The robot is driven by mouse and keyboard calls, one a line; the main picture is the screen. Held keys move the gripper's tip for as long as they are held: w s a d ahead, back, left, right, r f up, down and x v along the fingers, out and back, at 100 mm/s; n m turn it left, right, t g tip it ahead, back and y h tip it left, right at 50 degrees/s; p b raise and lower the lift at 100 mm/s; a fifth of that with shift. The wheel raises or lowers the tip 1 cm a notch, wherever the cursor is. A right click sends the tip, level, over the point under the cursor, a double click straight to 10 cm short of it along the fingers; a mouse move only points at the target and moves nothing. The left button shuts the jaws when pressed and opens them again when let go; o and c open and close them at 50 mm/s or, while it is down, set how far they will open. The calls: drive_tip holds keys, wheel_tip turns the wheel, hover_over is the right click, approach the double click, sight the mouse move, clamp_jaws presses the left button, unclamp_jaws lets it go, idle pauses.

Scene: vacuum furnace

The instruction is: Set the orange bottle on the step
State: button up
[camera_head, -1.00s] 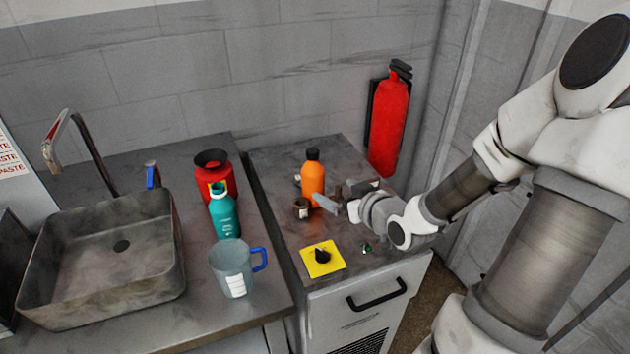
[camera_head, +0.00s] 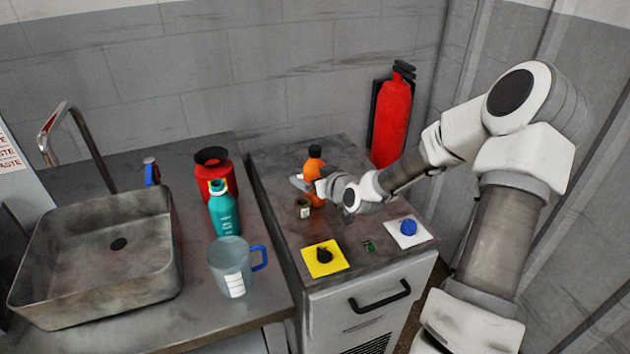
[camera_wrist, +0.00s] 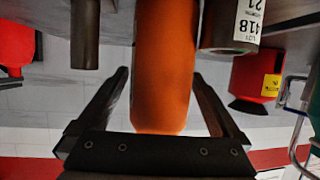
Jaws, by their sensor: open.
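In the wrist view the orange bottle (camera_wrist: 165,60) lies between the two dark fingers of my gripper (camera_wrist: 161,80). The fingers are open, one on each side, with a visible gap on the left; contact on the right is unclear. I cannot make out a step in these views.
A red fire extinguisher (camera_head: 391,120) hangs behind right. A blue knob (camera_head: 408,227) and black knob (camera_head: 323,255) sit in front. The teal bottle (camera_head: 223,208) and jug (camera_head: 231,268) stand left.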

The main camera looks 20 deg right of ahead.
drive_tip(key=shift+w+a+f, duration=0.1)
drive_tip(key=shift+w+f, duration=0.15)
drive_tip(key=shift+w, duration=0.35)
clamp_jaws()
